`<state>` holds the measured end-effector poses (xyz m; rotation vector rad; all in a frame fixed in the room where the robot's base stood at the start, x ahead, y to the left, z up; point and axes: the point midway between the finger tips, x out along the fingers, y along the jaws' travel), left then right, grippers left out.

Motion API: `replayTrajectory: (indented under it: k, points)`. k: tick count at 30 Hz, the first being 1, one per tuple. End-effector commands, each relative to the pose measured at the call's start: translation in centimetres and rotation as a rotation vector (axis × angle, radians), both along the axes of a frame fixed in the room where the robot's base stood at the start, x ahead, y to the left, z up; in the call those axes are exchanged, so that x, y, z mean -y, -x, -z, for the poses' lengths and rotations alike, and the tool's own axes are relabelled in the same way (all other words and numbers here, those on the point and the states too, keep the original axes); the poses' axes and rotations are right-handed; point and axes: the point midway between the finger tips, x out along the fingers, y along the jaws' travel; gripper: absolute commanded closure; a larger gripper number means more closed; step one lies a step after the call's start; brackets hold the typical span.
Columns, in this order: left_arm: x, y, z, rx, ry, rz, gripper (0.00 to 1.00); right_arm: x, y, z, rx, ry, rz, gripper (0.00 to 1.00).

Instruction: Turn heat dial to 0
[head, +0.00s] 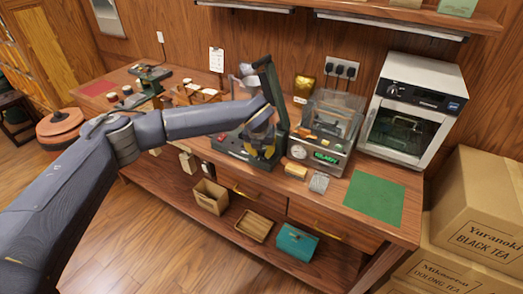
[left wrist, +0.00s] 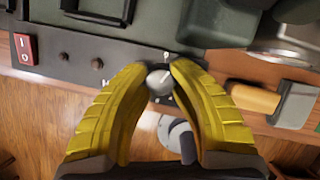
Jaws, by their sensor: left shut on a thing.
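The heat dial (left wrist: 159,81) is a small pale knob on the dark front panel (left wrist: 110,72) of the tea press (head: 232,146). In the left wrist view it sits between the yellow fingertips of my left gripper (left wrist: 161,70), which is shut on it. Small white marks show around the dial, too small to read, and I cannot tell its exact setting. In the head view my left gripper (head: 262,152) is at the press front and hides the dial. My right gripper is not in view.
A red rocker switch (left wrist: 25,49) and two small dark knobs sit left of the dial on the panel. A machine with a green display (head: 325,157) stands right of the press. A green mat (head: 374,198) lies bare beyond it. A white oven (head: 412,108) stands behind the mat.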

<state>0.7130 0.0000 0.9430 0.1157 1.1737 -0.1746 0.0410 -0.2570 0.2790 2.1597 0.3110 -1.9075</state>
Motion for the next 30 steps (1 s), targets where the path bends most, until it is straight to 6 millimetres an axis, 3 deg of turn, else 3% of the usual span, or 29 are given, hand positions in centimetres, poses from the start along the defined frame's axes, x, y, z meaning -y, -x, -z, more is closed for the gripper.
replayTrajectory:
  k: [15,30]
  points:
    - [0.15,-0.2,-0.11,0.006,0.002,-0.37,1.0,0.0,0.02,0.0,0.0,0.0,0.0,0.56]
    - [0.0,-0.29,-0.14,0.007,0.003,-0.476,1.0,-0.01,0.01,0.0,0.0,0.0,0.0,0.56]
